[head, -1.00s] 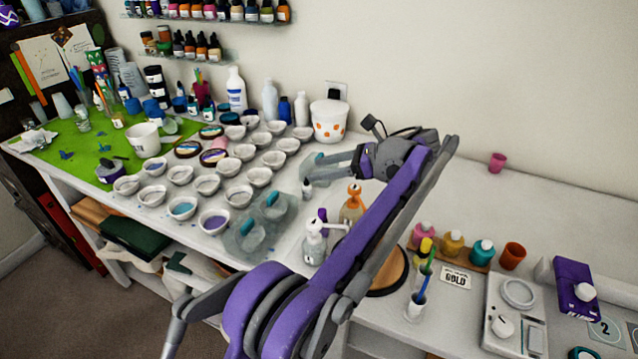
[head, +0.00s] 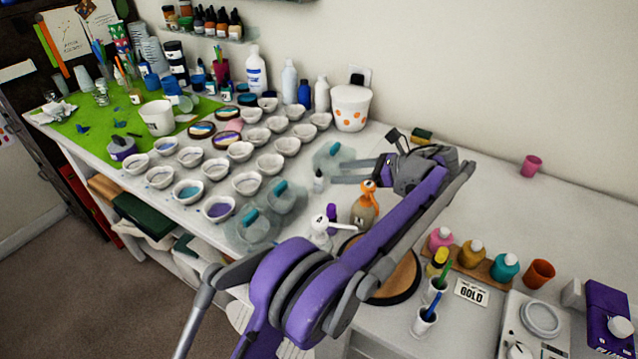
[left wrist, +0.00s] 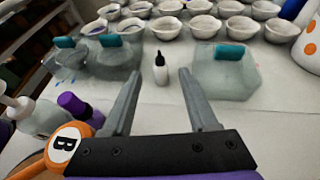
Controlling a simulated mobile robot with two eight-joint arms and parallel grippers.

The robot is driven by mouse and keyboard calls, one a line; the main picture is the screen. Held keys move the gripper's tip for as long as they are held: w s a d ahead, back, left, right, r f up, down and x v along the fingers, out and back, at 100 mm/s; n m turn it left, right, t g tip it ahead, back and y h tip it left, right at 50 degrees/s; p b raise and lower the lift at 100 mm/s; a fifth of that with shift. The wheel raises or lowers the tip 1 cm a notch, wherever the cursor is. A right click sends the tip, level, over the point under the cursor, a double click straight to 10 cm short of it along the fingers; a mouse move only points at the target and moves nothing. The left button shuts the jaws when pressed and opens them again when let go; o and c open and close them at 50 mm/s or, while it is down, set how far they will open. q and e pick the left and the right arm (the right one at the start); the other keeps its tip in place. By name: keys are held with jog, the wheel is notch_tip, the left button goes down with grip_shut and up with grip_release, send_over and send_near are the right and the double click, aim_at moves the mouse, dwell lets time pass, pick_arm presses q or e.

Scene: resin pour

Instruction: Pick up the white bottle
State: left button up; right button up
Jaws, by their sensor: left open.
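A small white bottle (head: 318,181) with a dark cap stands upright on the white table. In the left wrist view the white bottle (left wrist: 161,71) shows ahead, between the lines of the two fingers. My left gripper (head: 334,172) is open and empty, low over the table, its fingers pointing left toward the bottle. The fingertips (left wrist: 160,74) appear just short of the bottle, with no contact visible. Larger white bottles, one with a blue label (head: 256,72) and a plain one (head: 289,80), stand at the back. My right gripper is not in view.
Clear molds with teal pieces flank the bottle, one to the right (left wrist: 225,75) and others left (left wrist: 110,60). Rows of white bowls (head: 246,183) lie behind. An orange-topped bottle (head: 365,208) and a white pump bottle (head: 320,232) stand near my arm. The table's back right is mostly clear.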

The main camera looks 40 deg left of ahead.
aim_at(319, 179)
pick_arm(q)
jog(key=x, duration=0.6)
jog(key=shift+a, duration=0.1)
grip_shut()
dwell(0.3)
